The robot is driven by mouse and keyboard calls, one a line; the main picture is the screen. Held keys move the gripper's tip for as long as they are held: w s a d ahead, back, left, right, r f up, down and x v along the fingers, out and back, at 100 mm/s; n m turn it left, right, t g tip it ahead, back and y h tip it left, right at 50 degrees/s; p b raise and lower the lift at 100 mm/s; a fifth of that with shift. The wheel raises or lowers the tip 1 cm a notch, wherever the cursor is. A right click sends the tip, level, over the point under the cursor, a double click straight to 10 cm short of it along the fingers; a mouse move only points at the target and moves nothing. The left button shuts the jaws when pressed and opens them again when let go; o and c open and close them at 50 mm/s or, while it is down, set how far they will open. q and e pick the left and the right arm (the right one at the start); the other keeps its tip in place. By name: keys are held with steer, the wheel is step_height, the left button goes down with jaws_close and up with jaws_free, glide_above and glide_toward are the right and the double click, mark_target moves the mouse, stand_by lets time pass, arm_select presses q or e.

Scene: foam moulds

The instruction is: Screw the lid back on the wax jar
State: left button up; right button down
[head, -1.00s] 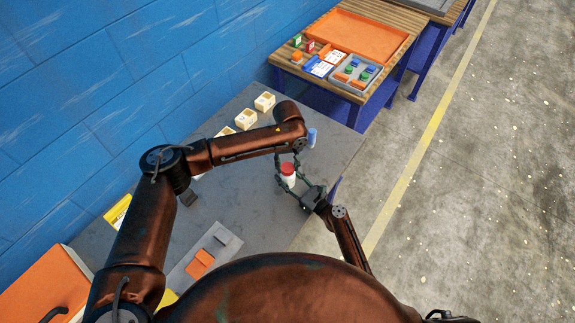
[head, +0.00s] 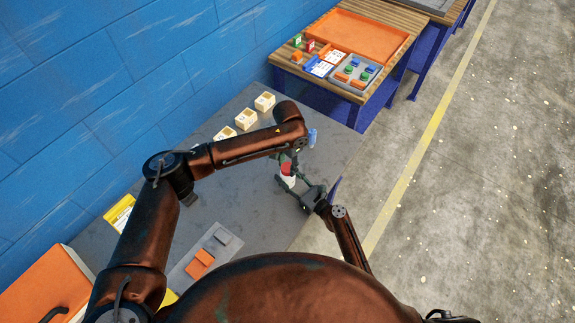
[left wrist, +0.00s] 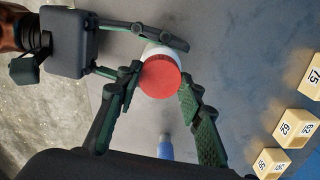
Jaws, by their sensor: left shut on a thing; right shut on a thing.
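The wax jar (head: 289,182) is white and stands near the right edge of the grey table. Its red lid (head: 287,169) sits on top of it, and shows as a red disc in the left wrist view (left wrist: 160,76). My left gripper (head: 287,163) is above the jar, shut on the lid, with a finger on either side of it (left wrist: 160,92). My right gripper (head: 287,184) comes in from the lower right and is shut on the white jar body. The threads between lid and jar are hidden, so I cannot tell how tightly they are joined.
A blue item (head: 312,138) stands behind the jar. Several pale numbered blocks (head: 246,119) line the wall side. A grey tray (head: 190,273) with an orange piece lies at the near end. A wooden table (head: 390,78) with trays stands beyond.

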arm_select(q)
steer(key=m, duration=1.6)
steer(key=o, duration=1.4)
steer(key=shift+c, duration=0.2)
step_height(320, 180, up, 12)
